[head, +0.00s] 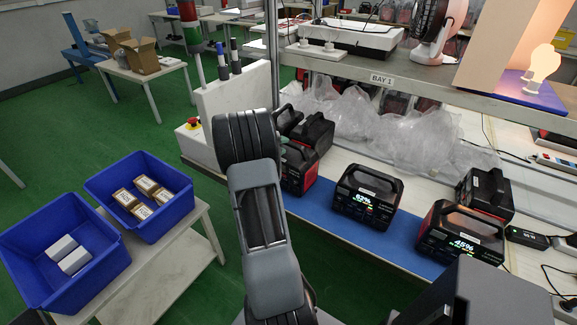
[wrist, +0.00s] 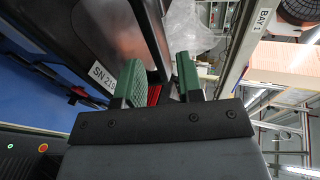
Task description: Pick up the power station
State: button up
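Several black-and-red power stations stand along the bench. One reading 82% (head: 367,197) is in the middle of the head view, and one reading 45% (head: 460,236) is at the right. Another (head: 299,172) is at the left, partly hidden by my arm. In the wrist view, my gripper (wrist: 158,78) has its two green fingers apart. The dark handle bar (wrist: 150,38) of a power station with an SN label (wrist: 103,76) runs toward the gap between them. Whether either finger touches it is unclear.
The stations stand on a blue mat (head: 328,212). A BAY 1 shelf (head: 430,84) overhangs the bench, with clear plastic bags (head: 415,138) underneath. A signal tower (head: 191,40) and emergency stop (head: 192,124) are at the left. Blue bins (head: 95,222) stand on a side table.

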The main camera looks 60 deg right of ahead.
aim_at(287, 144)
jog(key=shift+p+x, duration=0.4)
jog(key=shift+x, duration=1.9)
jog(key=shift+w, duration=0.15)
grip_shut()
